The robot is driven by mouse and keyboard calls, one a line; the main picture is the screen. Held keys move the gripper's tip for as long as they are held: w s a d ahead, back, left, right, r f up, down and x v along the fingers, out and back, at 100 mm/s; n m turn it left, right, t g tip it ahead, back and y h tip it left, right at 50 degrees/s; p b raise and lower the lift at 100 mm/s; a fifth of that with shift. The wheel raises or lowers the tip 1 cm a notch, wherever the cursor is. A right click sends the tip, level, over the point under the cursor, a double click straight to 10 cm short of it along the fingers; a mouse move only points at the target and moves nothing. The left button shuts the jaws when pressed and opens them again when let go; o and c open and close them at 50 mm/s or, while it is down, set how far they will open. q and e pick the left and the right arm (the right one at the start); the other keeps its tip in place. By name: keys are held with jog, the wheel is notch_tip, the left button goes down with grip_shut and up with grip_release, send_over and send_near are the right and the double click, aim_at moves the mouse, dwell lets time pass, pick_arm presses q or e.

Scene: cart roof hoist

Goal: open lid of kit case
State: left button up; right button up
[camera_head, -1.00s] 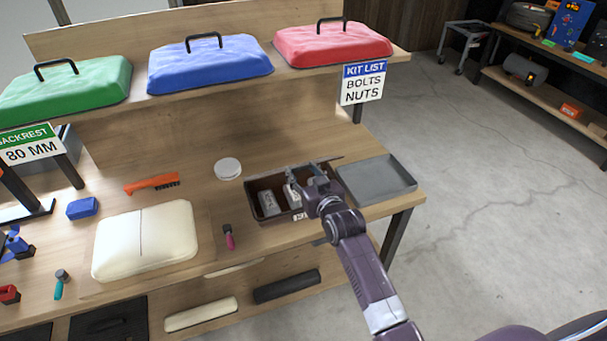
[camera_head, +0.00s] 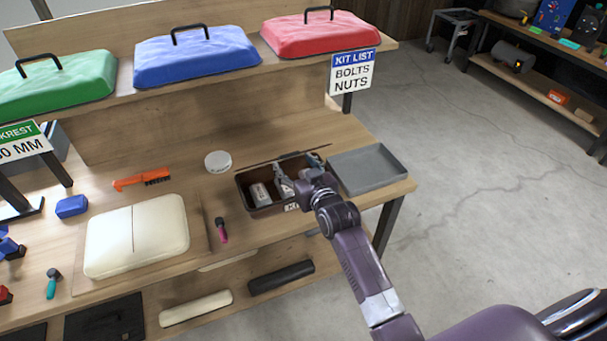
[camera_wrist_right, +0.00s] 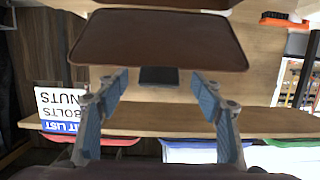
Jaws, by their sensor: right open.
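The kit case (camera_head: 256,207) is a brown box on the bench top, open at the top, with pale packets inside. Its lid (camera_head: 270,162) shows as a thin dark edge standing along the back of the case. In the right wrist view, which is upside down, a brown panel that looks like the lid (camera_wrist_right: 160,40) fills the upper middle, with a small dark tab below it. My right gripper (camera_head: 297,168) is open over the right part of the case, near the lid. My left gripper is not in view.
A grey tray (camera_head: 366,170) stands close to the right of the case. A white round tin (camera_head: 218,161) and a pink-handled tool (camera_head: 221,230) lie to its left. A shelf with a red cover (camera_head: 320,36) and a kit list sign (camera_head: 352,75) is above.

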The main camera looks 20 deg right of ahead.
jog(key=v, duration=1.1)
jog(key=shift+w+f, duration=0.1)
jog(key=shift+w, duration=0.05)
